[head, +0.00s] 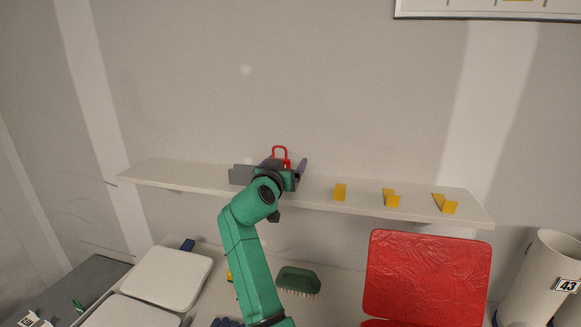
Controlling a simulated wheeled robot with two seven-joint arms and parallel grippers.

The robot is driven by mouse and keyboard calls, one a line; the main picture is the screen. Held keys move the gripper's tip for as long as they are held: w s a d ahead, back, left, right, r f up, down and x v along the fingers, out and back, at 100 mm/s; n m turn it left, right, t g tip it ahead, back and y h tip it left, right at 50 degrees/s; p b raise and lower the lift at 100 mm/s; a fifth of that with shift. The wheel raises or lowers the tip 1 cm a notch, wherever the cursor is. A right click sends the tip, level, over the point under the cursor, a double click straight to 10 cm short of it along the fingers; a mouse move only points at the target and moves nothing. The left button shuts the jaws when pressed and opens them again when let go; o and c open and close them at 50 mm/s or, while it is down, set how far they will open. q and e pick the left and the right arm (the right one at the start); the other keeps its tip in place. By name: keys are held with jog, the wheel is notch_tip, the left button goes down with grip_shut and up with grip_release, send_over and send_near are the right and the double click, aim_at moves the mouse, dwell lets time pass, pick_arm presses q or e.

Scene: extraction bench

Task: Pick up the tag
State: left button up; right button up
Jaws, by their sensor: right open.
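My right gripper (284,166) is at the wall shelf, reached by the green arm from below. Its jaws are open, with dark purplish fingers spread apart. A red object with a loop top (280,152) shows between and beyond the fingers; its lower part is hidden by the gripper. I cannot tell whether it is a padlock or the tag, or whether a finger touches it. A small black-and-white piece (29,319) lies at the bottom left and may be a tag. My left gripper is not in view.
A grey holder (241,175) stands on the white shelf (180,173) beside the gripper. Several yellow hooks (391,198) line the shelf's right part. Below are a green brush (297,280), a red open lid (426,275), pale lids (168,277) and a white cylinder marked 43 (545,280).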

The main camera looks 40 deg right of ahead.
jog(key=a, duration=0.1)
jog(key=a+r, duration=0.1)
jog(key=s+a, duration=0.1)
jog(key=shift+a+r, duration=0.1)
jog(key=shift+r, duration=0.2)
jog(key=c, duration=0.7)
jog(key=shift+s+a+r, duration=0.1)
jog(key=shift+a, duration=0.05)
jog(key=c, duration=0.6)
jog(key=shift+d, duration=0.3)
jog(key=shift+f, duration=0.2)
jog(key=shift+c, duration=0.9)
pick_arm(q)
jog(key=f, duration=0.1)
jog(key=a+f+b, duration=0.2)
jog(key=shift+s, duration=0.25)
pick_arm(e)
notch_tip(320, 180, up, 20)
jog(key=shift+d, duration=0.15)
